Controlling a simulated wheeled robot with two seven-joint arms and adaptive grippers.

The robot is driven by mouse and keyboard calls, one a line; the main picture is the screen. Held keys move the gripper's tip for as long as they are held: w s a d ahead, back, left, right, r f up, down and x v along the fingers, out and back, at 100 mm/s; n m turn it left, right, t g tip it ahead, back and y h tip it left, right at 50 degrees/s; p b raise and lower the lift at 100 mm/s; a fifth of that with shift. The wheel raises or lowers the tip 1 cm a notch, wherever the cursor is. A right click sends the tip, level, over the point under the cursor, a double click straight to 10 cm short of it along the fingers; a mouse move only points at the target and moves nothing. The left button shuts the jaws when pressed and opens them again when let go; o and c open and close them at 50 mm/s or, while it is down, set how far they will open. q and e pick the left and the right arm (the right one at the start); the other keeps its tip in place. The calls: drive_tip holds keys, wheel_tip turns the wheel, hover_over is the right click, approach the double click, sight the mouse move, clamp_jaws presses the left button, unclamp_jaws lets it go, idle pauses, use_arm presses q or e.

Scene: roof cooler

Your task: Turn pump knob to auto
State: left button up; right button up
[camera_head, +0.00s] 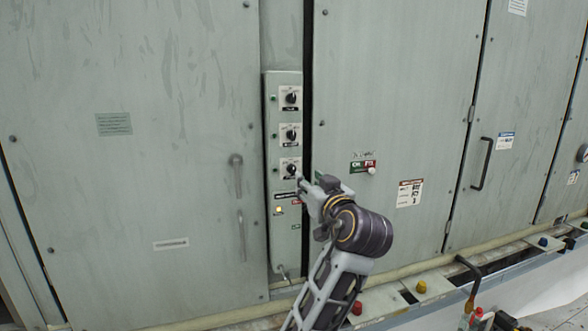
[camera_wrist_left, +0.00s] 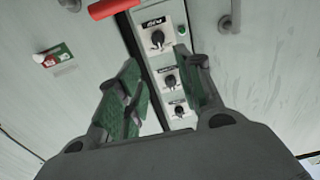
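A narrow grey control panel (camera_head: 284,240) holds three black knobs in a column: top (camera_head: 291,98), middle (camera_head: 291,134) and lowest (camera_head: 291,170). Their label text is too small to read, so I cannot tell which is the pump knob. My left gripper (camera_head: 308,187) is just below and right of the lowest knob in the head view. In the left wrist view the gripper (camera_wrist_left: 156,65) is open and empty, with the knobs seen beyond and between its fingers. The nearest, largest knob (camera_wrist_left: 157,38) appears near the fingertips, apparently not touched. My right gripper is not in view.
Large grey cabinet doors flank the panel. A green and red switch plate (camera_head: 362,166) is on the right door, and a door handle (camera_head: 236,172) is on the left. A red bar-like part (camera_wrist_left: 113,8) shows at the wrist view's top. A ledge with coloured caps runs below.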

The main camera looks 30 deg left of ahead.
sight(294, 167)
use_arm(q)
drive_tip(key=p+x, duration=0.4)
drive_tip(key=x, duration=0.8)
drive_tip(key=shift+w+a+r, duration=0.1)
drive_tip(key=shift+w, duration=0.05)
drive_tip(key=shift+w+a, duration=0.5)
drive_tip(key=shift+a, duration=0.05)
drive_tip(key=c, duration=0.8)
